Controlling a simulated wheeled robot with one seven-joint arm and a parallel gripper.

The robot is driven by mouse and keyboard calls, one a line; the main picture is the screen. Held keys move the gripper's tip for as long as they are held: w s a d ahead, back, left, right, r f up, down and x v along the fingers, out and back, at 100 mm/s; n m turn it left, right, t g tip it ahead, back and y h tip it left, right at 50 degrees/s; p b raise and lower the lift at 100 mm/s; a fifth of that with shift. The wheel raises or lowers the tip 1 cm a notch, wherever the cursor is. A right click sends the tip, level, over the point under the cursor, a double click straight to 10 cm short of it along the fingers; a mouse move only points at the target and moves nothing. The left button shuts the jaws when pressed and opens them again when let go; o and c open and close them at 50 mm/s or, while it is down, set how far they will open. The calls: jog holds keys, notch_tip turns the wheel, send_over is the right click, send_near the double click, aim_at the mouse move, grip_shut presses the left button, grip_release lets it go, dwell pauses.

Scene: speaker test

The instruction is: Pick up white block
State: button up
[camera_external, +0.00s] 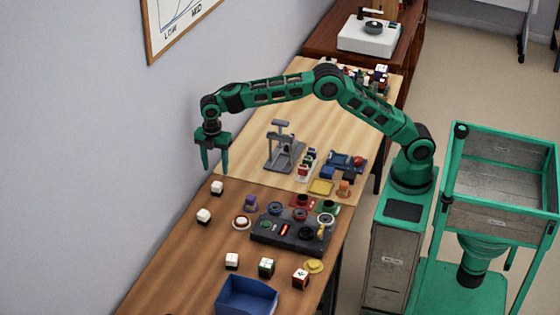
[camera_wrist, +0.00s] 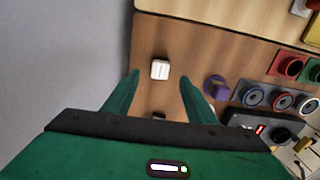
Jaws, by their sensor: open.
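Several small white blocks stand on the brown wooden table. One (camera_external: 217,188) is near the wall side, with a second white block (camera_external: 204,216) a little nearer the camera and a third (camera_external: 232,260) further forward. My gripper (camera_external: 215,167) is open and empty, pointing down above the first block, with a gap between fingertips and block. In the wrist view a white block (camera_wrist: 160,69) shows between and slightly beyond the two open fingers (camera_wrist: 160,80). Another small object below it is mostly hidden by my gripper body.
A dark control box (camera_external: 290,232), a purple knob (camera_external: 250,202) and coloured round parts lie to the right. White-topped cubes with green (camera_external: 267,267) and red (camera_external: 301,279) marks and a blue bin (camera_external: 247,296) are in front. The wall (camera_external: 90,150) is close at left.

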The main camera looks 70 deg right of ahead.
aim_at(217, 184)
notch_tip(217, 184, down, 10)
jog(key=shift+a+r, duration=0.1)
jog(key=shift+a, duration=0.05)
jog(key=c, duration=1.2)
